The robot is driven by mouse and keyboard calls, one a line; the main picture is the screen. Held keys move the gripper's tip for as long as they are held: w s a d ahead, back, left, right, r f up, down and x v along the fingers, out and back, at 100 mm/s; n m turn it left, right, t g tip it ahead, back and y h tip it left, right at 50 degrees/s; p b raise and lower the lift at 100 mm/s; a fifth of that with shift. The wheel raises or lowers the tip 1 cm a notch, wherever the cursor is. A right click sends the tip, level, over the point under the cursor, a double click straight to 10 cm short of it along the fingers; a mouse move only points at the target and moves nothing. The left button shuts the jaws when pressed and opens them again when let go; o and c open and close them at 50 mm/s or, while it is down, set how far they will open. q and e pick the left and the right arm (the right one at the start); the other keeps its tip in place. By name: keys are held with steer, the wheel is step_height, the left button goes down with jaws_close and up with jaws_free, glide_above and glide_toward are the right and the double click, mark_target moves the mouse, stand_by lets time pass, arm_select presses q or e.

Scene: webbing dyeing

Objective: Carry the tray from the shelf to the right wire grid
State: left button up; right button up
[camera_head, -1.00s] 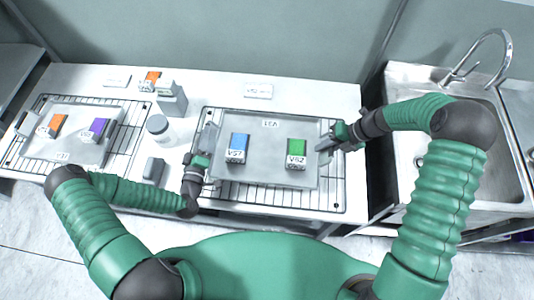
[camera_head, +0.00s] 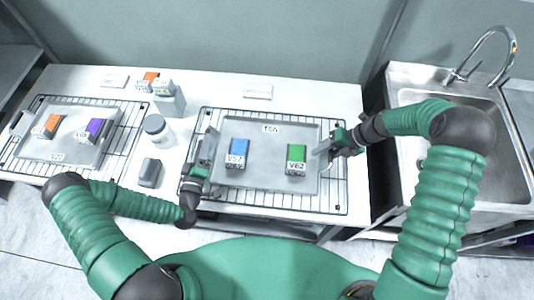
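The grey tray (camera_head: 267,185) is over the right wire grid (camera_head: 270,200), lying flat and apparently resting on it. It bears a blue block (camera_head: 238,150), a green block (camera_head: 297,156) and a white label at its far edge. My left gripper (camera_head: 203,165) is at the tray's left handle and appears shut on it. My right gripper (camera_head: 332,146) is at the right handle and also appears shut on it. The fingertips are small and partly hidden in this view.
A second tray (camera_head: 55,152) with orange and purple blocks lies on the left wire grid (camera_head: 112,165). A sink (camera_head: 465,145) is at the right.

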arm_select(q)
steer(key=s, duration=1)
steer(key=shift+s+a, duration=0.2)
steer(key=shift+a, duration=0.15)
arm_select(e)
steer(key=shift+r, duration=0.1)
arm_select(q)
steer(key=shift+s, duration=0.1)
arm_select(e)
steer(key=v, duration=1.1)
steer(key=shift+d+r, duration=0.15)
steer(key=shift+r, duration=0.2)
steer(key=shift+s, duration=0.1)
